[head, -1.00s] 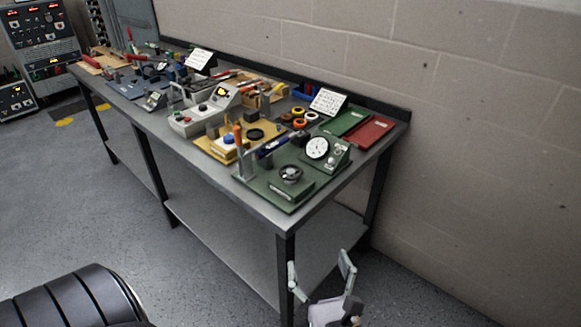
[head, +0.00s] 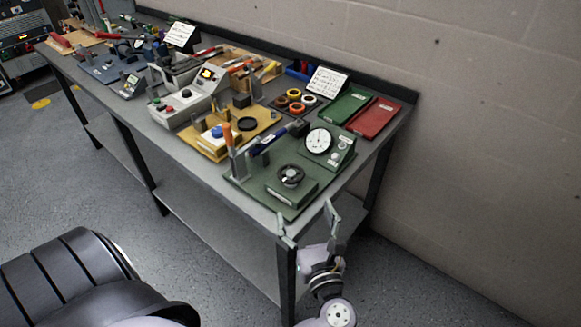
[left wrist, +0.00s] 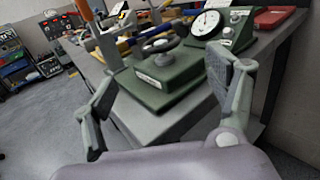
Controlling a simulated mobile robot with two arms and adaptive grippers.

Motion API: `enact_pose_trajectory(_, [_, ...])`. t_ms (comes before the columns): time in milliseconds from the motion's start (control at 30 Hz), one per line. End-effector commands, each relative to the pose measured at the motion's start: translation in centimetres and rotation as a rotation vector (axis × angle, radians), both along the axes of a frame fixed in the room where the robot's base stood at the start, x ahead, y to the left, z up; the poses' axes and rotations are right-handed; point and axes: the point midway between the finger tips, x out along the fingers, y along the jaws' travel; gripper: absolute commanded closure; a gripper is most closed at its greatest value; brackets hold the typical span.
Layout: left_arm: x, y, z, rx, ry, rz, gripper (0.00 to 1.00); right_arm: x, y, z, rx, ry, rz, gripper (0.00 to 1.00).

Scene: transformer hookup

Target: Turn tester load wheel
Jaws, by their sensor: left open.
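The tester load wheel (head: 291,174) is a small dark round wheel on a green block of the green tester board (head: 247,186), near the table's front right corner. The wheel also shows in the left wrist view (left wrist: 160,46), beyond the fingers. A white round dial (head: 318,141) stands on a green housing behind it. My left gripper (head: 307,222) is open and empty, just off the table's corner, in front of the board and apart from the wheel. In the left wrist view its fingers (left wrist: 165,95) are spread on either side of the board's near edge. My right gripper is out of view.
An orange-handled tool (head: 229,140) stands upright at the board's left edge. A yellow board (head: 208,148), tape rolls (head: 294,95), and green (head: 348,105) and red (head: 374,117) flat cases lie behind. The wall borders the right. Floor is clear in front of the table.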

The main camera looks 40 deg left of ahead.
Motion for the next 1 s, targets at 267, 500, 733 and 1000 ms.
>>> enact_pose_trajectory(267, [4.3,4.7,0.4,0.004,-0.001,0.001,0.21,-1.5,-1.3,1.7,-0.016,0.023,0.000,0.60])
enact_pose_trajectory(500, [7.5,8.2,0.3,0.002,-0.001,0.001,0.21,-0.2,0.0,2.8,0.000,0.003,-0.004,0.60])
enact_pose_trajectory(733, [9.1,10.0,0.1,0.001,0.001,0.000,0.21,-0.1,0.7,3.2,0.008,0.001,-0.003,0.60])
enact_pose_trajectory(1000, [9.4,10.3,0.0,-0.001,0.001,0.000,0.21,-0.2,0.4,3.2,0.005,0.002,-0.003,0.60])
